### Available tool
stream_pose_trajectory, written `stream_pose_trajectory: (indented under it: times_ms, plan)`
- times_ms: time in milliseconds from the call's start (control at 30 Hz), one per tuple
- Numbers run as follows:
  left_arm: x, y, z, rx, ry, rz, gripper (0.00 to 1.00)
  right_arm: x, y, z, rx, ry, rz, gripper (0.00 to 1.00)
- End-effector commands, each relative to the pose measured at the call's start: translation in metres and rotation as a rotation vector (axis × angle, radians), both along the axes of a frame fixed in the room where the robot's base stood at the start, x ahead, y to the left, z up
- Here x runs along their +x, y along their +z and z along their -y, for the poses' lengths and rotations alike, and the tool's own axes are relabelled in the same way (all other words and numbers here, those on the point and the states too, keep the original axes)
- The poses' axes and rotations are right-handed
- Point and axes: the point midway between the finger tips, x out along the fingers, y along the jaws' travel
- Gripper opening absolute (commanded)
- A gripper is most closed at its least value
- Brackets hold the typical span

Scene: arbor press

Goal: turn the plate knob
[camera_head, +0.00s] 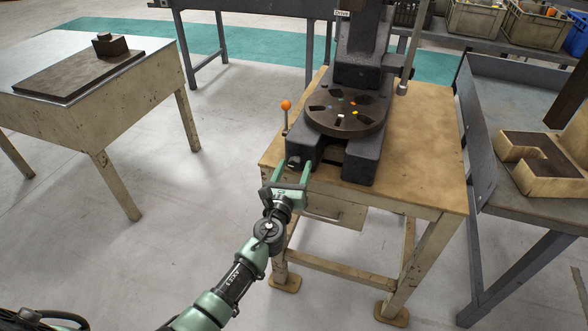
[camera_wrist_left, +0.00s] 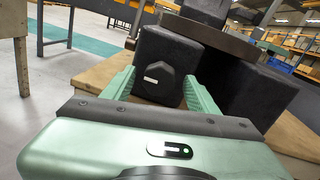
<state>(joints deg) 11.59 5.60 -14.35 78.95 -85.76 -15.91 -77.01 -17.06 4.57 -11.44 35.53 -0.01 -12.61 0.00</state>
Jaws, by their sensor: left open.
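The plate knob (camera_head: 294,162) is a small dark knob on the front of the arbor press base, below the round slotted plate (camera_head: 345,122). In the left wrist view the knob (camera_wrist_left: 153,80) is black and faceted with a short white mark lying level. My left gripper (camera_head: 294,173) is open, in front of the base. Its two green fingers stand on either side of the knob, with a gap visible to the left finger; I cannot tell whether either touches. My right gripper is not in view.
The press stands on a wooden table (camera_head: 425,174). A grey bench (camera_head: 525,212) is at right and a metal-topped table (camera_head: 52,50) at left. Open floor lies between the tables.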

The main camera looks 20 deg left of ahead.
Motion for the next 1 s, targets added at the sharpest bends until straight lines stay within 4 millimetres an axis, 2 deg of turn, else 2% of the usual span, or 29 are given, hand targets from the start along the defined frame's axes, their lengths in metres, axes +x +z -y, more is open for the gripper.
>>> stream_pose_trajectory:
  times_ms: [33, 233, 633, 1000]
  plan:
    - [-0.0002, -0.0001, 0.0001, 0.0, 0.0, 0.0, 0.56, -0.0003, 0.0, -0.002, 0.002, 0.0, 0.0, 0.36]
    - [-0.0004, -0.0003, 0.0, 0.0, 0.0, 0.0, 0.0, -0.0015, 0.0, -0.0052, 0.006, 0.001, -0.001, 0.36]
    - [-0.0006, -0.0006, -0.0003, -0.069, 0.001, -0.004, 0.0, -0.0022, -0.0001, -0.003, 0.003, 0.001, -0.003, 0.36]
    - [-0.0007, 0.0001, -0.0002, -0.357, 0.0, -0.013, 0.0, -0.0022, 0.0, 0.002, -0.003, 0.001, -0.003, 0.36]
